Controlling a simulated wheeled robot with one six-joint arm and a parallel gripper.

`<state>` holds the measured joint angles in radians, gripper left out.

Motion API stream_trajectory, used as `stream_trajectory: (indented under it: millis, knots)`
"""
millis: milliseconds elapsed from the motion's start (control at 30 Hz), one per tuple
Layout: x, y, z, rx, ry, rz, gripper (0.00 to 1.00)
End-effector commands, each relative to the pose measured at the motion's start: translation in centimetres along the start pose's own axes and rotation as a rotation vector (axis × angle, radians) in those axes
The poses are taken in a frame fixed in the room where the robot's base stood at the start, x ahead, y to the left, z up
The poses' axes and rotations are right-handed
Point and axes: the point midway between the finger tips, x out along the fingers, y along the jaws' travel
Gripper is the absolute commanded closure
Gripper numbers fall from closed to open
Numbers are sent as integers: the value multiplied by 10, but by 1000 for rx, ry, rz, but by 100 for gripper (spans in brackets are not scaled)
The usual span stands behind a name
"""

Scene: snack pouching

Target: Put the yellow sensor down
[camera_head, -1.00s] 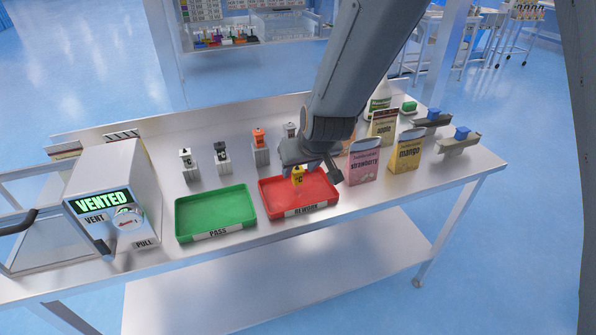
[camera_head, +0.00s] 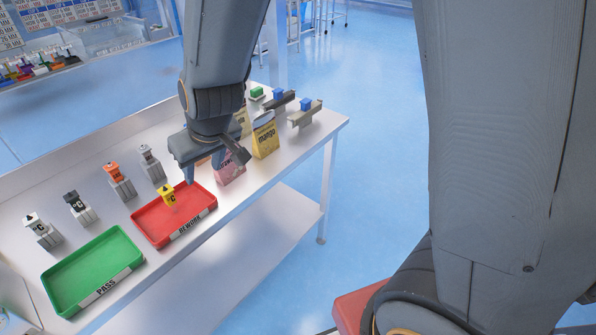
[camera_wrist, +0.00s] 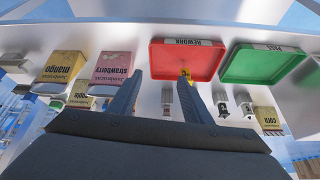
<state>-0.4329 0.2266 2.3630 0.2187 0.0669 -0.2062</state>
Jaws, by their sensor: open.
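The yellow sensor (camera_head: 168,196) is small and blocky, with a dark mark on its face. It appears upright within the red REWORK tray (camera_head: 205,212), near the tray's back wall. My gripper (camera_head: 203,172) is open over the back right of the tray, with the sensor to its left in the head view. In the wrist view, the open gripper (camera_wrist: 160,78) shows two spread fingers. The yellow sensor (camera_wrist: 187,72) shows by the right fingertip at the edge of the red tray (camera_wrist: 163,60), partly hidden by the finger. I see nothing held.
The green PASS tray (camera_head: 108,289) lies left of the red one. White (camera_head: 33,222), black (camera_head: 74,201), orange (camera_head: 114,172) and grey (camera_head: 147,152) sensors stand on blocks behind the trays. Strawberry (camera_head: 229,168) and mango (camera_head: 265,138) pouches stand close to my gripper's right.

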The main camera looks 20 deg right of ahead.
Motion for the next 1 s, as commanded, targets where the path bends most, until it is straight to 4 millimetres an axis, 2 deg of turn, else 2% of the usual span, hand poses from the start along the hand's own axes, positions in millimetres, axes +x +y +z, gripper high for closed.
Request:
stream_trajectory:
  millis: [33, 100, 200, 333, 400, 500, 833, 1000]
  knots:
    - [-11, 30, 15, 55, -29, 24, 55]
    - [-27, 65, 42, 129, -80, 53, 55]
    - [-49, 104, 82, 229, -150, 93, 55]
    - [-73, 137, 126, 332, -221, 135, 55]
    - [-81, 146, 143, 368, -248, 150, 55]
    - [-88, 154, 156, 396, -268, 161, 55]
    - [-89, 154, 159, 402, -274, 163, 55]
    - [-75, 155, 165, 402, -285, 160, 55]
